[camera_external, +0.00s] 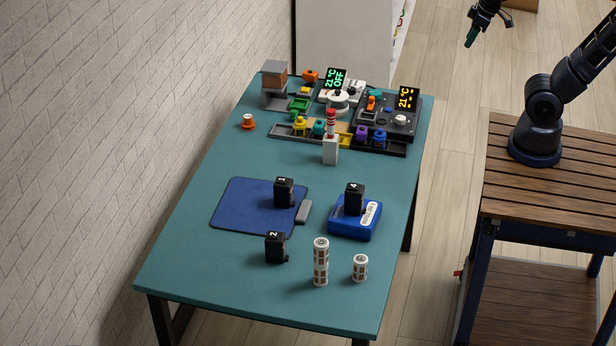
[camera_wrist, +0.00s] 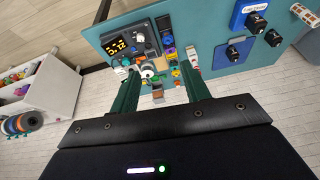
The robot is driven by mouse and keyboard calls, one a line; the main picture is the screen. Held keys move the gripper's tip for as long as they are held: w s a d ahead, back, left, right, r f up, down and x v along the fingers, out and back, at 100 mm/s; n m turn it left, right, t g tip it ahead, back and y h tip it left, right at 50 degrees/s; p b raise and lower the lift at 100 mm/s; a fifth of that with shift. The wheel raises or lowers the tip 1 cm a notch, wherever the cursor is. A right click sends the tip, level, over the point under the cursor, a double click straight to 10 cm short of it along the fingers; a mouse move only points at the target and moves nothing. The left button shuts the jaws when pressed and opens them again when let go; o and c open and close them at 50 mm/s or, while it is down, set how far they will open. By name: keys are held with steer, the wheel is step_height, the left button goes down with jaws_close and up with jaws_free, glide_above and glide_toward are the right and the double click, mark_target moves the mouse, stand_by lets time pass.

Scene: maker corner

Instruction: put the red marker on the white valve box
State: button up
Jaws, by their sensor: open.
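A red-and-white banded piece (camera_external: 331,119), the likeliest red marker, shows directly above a narrow white block (camera_external: 331,150) near the middle of the teal table. It looks upright on the block, but I cannot tell for sure that they touch. A white unit with a round top (camera_external: 340,101) stands behind it; I cannot tell which white thing is the valve box. The white block also shows in the wrist view (camera_wrist: 193,57). My gripper (camera_external: 471,36) is raised to the right of the table, far from these things. Its green fingers are apart and empty in the wrist view (camera_wrist: 160,84).
A dark panel (camera_external: 399,122) and trays of coloured knobs fill the table's far end. A blue mat (camera_external: 240,207), a blue box (camera_external: 349,228), black numbered blocks (camera_external: 275,247) and two banded cylinders (camera_external: 321,262) stand nearer. A white shelf unit (camera_wrist: 50,98) shows in the wrist view.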

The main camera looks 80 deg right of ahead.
steer(key=shift+s+d+f+n, duration=0.1)
steer(key=shift+s+f+n, duration=0.1)
steer(key=shift+s, duration=0.5)
steer(key=shift+s+d+f+n, duration=0.1)
steer(key=shift+s+f, duration=0.05)
steer(key=shift+s, duration=0.55)
